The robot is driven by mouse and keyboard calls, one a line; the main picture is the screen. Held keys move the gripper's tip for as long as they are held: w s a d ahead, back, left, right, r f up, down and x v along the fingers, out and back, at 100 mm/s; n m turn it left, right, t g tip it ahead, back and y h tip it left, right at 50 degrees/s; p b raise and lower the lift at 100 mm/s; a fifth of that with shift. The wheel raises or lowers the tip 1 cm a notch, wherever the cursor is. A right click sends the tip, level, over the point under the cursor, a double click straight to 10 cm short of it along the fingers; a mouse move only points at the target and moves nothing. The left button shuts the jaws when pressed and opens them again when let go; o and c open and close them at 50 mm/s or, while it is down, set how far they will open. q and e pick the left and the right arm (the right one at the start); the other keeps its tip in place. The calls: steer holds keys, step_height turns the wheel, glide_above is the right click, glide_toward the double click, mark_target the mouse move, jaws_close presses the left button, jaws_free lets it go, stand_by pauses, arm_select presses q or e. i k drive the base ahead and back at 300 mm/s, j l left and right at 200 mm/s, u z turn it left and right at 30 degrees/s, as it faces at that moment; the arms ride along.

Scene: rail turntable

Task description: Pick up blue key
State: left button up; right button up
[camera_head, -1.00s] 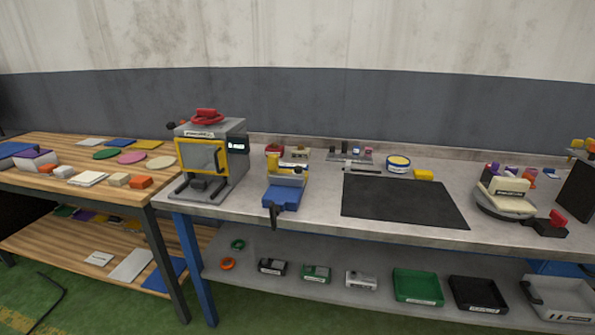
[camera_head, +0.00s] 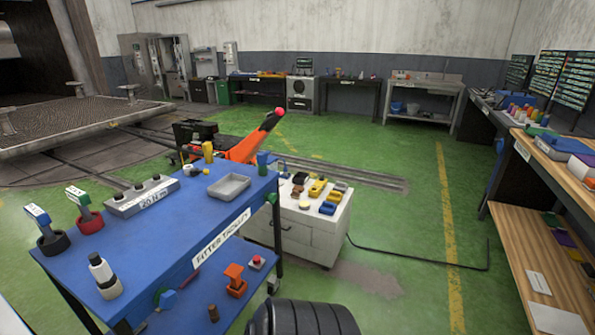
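I cannot single out the blue key for certain. On the blue fitter trolley (camera_head: 150,255), a blue-grey upright piece with a white tag (camera_head: 42,222) stands in a dark round holder at the left end. A green upright piece with a similar tag (camera_head: 80,199) stands in a red round holder beside it. A small blue upright piece (camera_head: 262,163) stands at the trolley's far right corner. These are too small to tell whether one is a key.
On the trolley are a grey box with several knobs (camera_head: 143,195), a grey tray (camera_head: 229,187) and a white-and-black bottle (camera_head: 104,274). A white cabinet (camera_head: 300,229) with small parts stands behind it. A wooden bench (camera_head: 565,160) is at right. Green floor (camera_head: 400,220) lies open between.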

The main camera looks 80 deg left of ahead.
mark_target(42, 218)
steer(key=u, duration=4.45)
